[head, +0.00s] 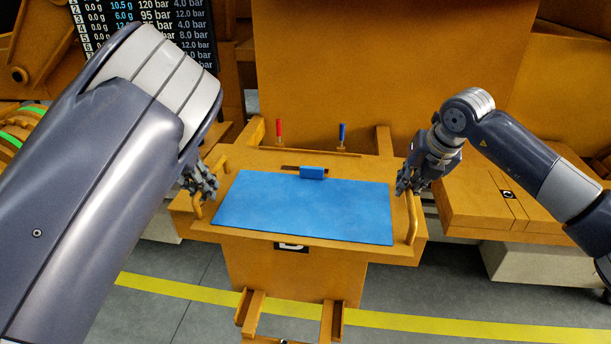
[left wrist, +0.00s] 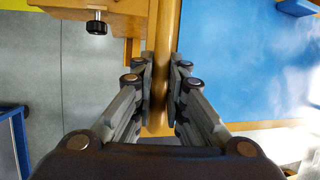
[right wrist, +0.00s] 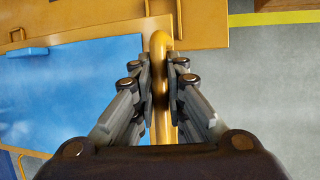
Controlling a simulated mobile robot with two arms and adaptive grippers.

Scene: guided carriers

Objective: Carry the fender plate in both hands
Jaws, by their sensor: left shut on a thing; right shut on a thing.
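The fender plate (head: 405,252) looks like a wide orange plate in front of me in the head view, with a blue sheet (head: 300,208) over most of its top. It has a bar handle at each side. My left gripper (head: 202,186) is shut on the left handle (head: 197,208), and the left wrist view shows the bar (left wrist: 165,30) between its fingers. My right gripper (head: 404,186) is shut on the right handle (head: 411,222), and the right wrist view shows that bar (right wrist: 160,45) between its fingers. I cannot tell whether the plate touches what is beneath it.
A blue block (head: 312,173) sits at the sheet's back edge. A red lever (head: 279,130) and a blue lever (head: 342,132) stand behind. Orange machinery (head: 390,60) fills the back. A yellow floor line (head: 420,322) crosses in front. Grey floor (head: 420,285) shows nearer me.

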